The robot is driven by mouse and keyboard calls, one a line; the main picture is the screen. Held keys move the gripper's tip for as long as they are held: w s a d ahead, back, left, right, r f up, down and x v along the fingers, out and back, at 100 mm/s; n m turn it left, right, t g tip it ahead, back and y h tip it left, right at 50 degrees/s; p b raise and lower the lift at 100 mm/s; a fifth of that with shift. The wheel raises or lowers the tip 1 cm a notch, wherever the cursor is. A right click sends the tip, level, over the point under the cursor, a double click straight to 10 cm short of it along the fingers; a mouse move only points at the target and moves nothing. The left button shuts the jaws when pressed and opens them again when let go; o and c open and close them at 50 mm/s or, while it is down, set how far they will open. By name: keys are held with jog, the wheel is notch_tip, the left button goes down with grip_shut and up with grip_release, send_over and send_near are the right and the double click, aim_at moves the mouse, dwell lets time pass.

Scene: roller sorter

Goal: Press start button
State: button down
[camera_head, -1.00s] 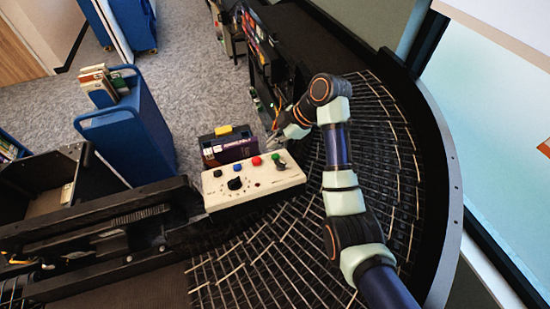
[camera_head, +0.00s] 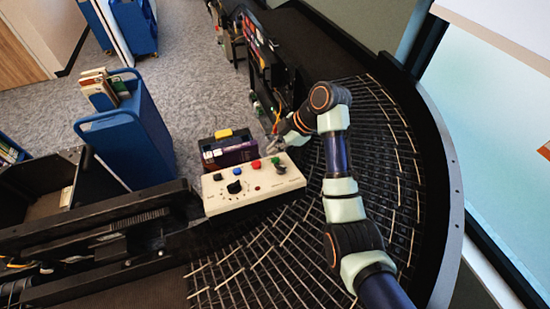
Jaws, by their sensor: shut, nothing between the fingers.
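The cream control box (camera_head: 260,199) sits at the inner edge of the curved roller conveyor. A green button (camera_head: 277,162) is at the right of its top row, with a red button (camera_head: 256,164) and a blue button (camera_head: 234,169) to its left. A black knob (camera_head: 234,187) is below them. No label naming the start button is readable. My gripper (camera_head: 271,149) is shut and empty, pointing down just behind the red and green buttons. It is small and blurred, and I cannot tell whether it touches the box.
A dark bin with a yellow tab (camera_head: 226,148) stands right behind the control box. The black roller conveyor (camera_head: 300,250) curves around the box's right side and front. A blue book cart (camera_head: 127,138) stands at the left on grey carpet.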

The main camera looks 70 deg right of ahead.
dwell(0.6)
jog(key=shift+s+a+f, duration=0.1)
jog(key=shift+s+f, duration=0.05)
jog(key=shift+f, duration=0.25)
jog(key=shift+a+f, duration=0.1)
jog(key=shift+f, duration=0.3)
dwell(0.5)
jog(key=shift+d+r+p, duration=0.2)
jog(key=shift+r+p, duration=0.3)
jog(key=shift+r, duration=0.3)
jog(key=shift+r, duration=0.1)
jog(key=r+p, duration=0.1)
jog(key=w+r, duration=0.1)
jog(key=r, duration=0.1)
jog(key=d+r+p, duration=0.1)
jog(key=shift+w+d+r+p, duration=0.1)
jog(key=shift+w+r+p, duration=0.15)
jog(key=shift+p, duration=0.1)
dwell(0.8)
